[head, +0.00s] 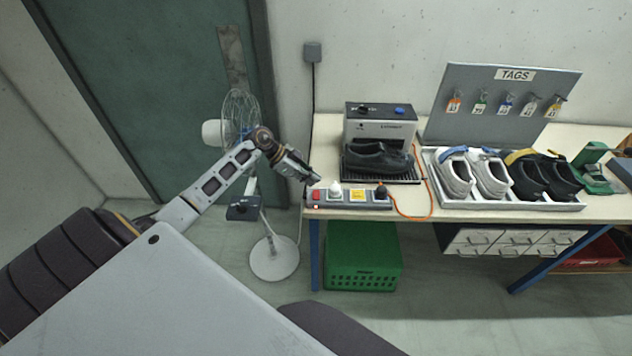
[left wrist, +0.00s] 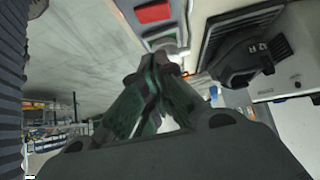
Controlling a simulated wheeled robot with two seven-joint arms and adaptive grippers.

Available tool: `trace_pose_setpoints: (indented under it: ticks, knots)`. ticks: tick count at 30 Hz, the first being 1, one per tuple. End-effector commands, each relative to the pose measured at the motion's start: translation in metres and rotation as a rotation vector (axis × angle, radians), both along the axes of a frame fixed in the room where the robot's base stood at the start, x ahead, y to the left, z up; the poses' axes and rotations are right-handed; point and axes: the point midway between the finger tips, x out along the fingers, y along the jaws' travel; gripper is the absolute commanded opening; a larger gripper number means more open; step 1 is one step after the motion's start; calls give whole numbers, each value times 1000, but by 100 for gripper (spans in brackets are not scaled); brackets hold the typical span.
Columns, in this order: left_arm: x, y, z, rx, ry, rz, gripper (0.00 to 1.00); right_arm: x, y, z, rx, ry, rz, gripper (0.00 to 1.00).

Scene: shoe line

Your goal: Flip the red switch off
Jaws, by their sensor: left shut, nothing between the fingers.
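The red switch (head: 316,194) sits at the left end of a grey power strip (head: 347,204) on the table's front left edge. In the left wrist view the red switch (left wrist: 154,12) shows near the top, beyond the fingertips. My left gripper (head: 314,180) is shut and empty, just above the left end of the strip. In the left wrist view the gripper's fingers (left wrist: 160,62) are together, below the switch in the picture. I cannot tell whether they touch the strip. Whether the switch is on or off is too small to tell. My right gripper is not in view.
A machine (head: 380,124) with a dark shoe (head: 379,157) stands behind the strip. An orange cord (head: 430,190) runs from the strip. A tray (head: 520,204) of shoes lies right. A fan (head: 272,258) and a green crate (head: 362,272) stand on the floor.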

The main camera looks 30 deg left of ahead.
Motion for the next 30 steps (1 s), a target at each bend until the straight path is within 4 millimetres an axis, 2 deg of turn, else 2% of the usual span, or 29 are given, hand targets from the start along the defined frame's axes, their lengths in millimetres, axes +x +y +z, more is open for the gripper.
trace_pose_setpoints:
  ticks: [18, 30]
  knots:
    - [-35, 38, 45, 1, 4, 0, 0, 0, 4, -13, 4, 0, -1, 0]
    - [-40, 44, 56, -1, 2, -1, 0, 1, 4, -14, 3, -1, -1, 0]
